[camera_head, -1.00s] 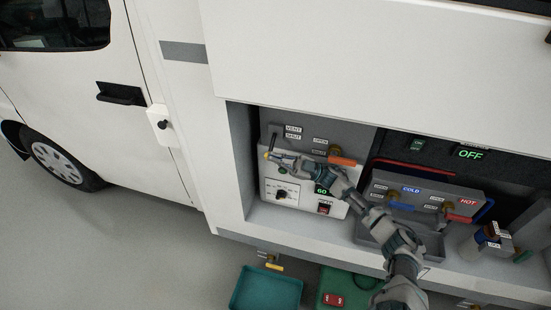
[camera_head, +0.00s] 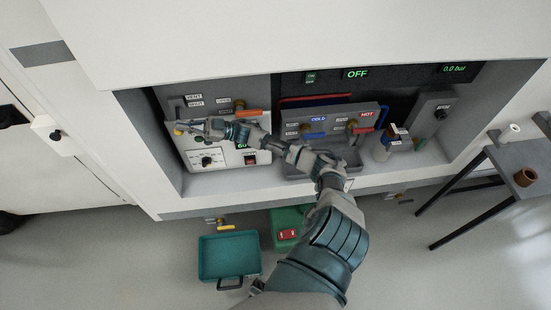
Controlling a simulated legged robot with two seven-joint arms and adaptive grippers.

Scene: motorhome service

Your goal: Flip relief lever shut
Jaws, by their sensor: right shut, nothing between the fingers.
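The relief lever (camera_head: 180,112) is a small dark part beside the VENT and SHUT labels (camera_head: 194,100), at the upper left of the service bay. A brass-coloured tip (camera_head: 178,130) shows just below it. My right gripper (camera_head: 188,128) is shut and empty, with its fingers pointing left just below the labels. It lies across the front of the heater panel and hides part of it. I cannot tell whether the fingers touch the lever, or exactly how the lever is set. My left gripper is not in view.
An orange-handled valve (camera_head: 250,113) sits right of the labels. Blue COLD (camera_head: 314,134) and red HOT (camera_head: 363,130) levers are farther right, above a grey tray (camera_head: 300,173). A teal bin (camera_head: 229,257) and a green container (camera_head: 285,220) stand on the floor. A small table (camera_head: 515,165) is at right.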

